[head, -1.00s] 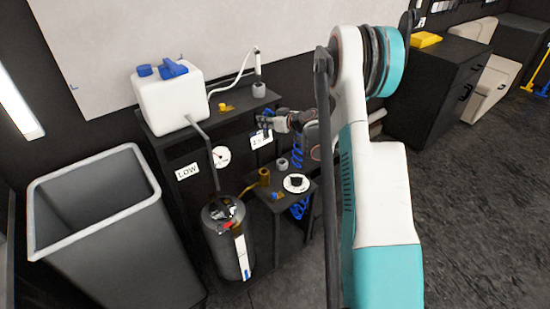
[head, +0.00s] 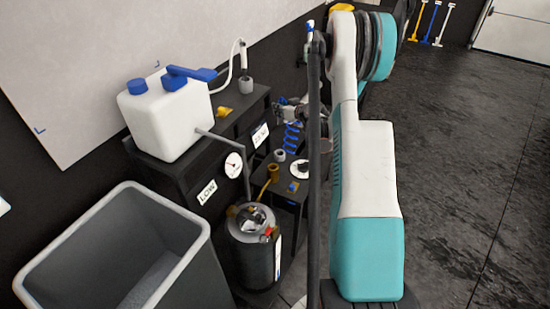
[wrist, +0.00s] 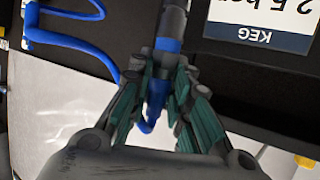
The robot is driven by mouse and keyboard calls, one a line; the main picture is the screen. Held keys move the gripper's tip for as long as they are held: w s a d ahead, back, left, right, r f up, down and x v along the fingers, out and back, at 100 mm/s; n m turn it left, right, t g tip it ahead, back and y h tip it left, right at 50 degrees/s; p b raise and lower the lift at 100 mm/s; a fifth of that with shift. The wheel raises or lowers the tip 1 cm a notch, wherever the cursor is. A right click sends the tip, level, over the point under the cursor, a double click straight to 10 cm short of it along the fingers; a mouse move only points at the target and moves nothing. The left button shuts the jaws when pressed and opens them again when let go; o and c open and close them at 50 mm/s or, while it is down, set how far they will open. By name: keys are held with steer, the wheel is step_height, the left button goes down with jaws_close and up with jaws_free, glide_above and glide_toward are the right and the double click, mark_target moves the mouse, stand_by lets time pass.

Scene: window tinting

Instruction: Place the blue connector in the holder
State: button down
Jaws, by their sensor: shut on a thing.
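In the wrist view my gripper (wrist: 160,100) is closed around the blue connector (wrist: 157,92), with a grey cylindrical part (wrist: 172,25) beyond it. A blue hose piece curls below the connector between the fingers. In the head view my gripper (head: 287,112) is small and partly hidden by my arm, in front of the dark upper shelf; the connector cannot be made out there. A blue coiled hose (head: 291,138) hangs below it. A small grey cup (head: 279,155), possibly the holder, stands on the lower shelf, below my gripper in the picture.
A white jug (head: 165,120) with a blue handle stands on the upper shelf. Near it are a grey stand (head: 246,85) with a white wand and a yellow piece (head: 224,112). A brass cup (head: 273,172), a white dish (head: 299,169), a metal keg (head: 252,240) and a grey bin (head: 110,245) stand lower.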

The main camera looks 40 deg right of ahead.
step_height(320, 180, down, 20)
steer(key=b, duration=0.6)
steer(key=shift+d+r+b, duration=0.1)
steer(key=shift+b, duration=0.25)
steer(key=c, duration=1.5)
jaws_free()
